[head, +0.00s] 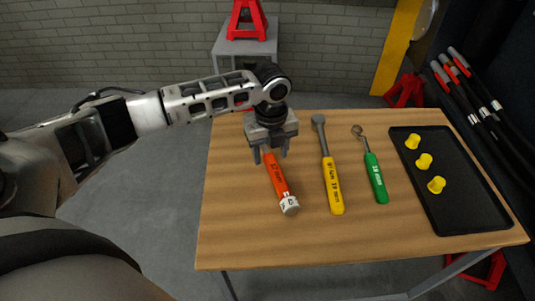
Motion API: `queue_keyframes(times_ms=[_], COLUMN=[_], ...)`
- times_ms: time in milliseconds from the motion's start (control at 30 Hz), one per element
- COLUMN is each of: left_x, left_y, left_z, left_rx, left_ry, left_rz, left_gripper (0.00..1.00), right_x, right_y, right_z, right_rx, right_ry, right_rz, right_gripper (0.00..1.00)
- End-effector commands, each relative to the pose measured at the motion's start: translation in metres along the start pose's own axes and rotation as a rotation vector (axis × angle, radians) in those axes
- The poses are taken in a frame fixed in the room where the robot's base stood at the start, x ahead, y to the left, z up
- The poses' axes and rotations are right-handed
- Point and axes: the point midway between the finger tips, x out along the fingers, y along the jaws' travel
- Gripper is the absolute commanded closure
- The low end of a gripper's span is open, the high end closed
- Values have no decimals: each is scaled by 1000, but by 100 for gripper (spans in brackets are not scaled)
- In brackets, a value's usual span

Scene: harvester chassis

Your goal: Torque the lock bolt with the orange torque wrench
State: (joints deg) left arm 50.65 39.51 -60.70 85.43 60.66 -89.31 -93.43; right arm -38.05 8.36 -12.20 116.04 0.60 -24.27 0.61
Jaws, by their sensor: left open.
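The orange torque wrench (277,180) lies on the wooden table, its pale end toward me and its far end hidden under my left gripper. My left gripper (270,157) is open, pointing down over the far part of the orange handle, with a finger on each side. I cannot tell whether the fingers touch the wrench. A yellow-handled wrench (333,184) and a green-handled wrench (376,178) lie to its right. My right gripper is not in view. I cannot make out the lock bolt.
A black tray (465,218) with yellow cups (424,161) is on the right of the wooden table (240,245). The table's front left is clear. A red stand (246,18) sits on a small table behind. Dark rods (466,85) with red parts are at the right.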

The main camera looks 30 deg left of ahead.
Motion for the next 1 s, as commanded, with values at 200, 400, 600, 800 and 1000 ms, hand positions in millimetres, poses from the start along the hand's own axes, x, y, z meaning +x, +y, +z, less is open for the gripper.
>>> queue_keyframes(times_ms=[200,400,600,800,1000], left_x=[29,33,33,31,31], left_y=[0,0,0,-1,-1], left_z=[1,1,1,1,1], left_rx=[0,1,1,1,0], left_ry=[0,0,0,-2,-2], left_rz=[1,0,0,-3,-3], left_gripper=[48,48,79,100,100], right_x=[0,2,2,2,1], right_y=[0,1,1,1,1], right_z=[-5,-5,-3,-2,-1], right_rx=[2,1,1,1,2], right_ry=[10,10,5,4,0], right_rz=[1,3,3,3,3], right_gripper=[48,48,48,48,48])
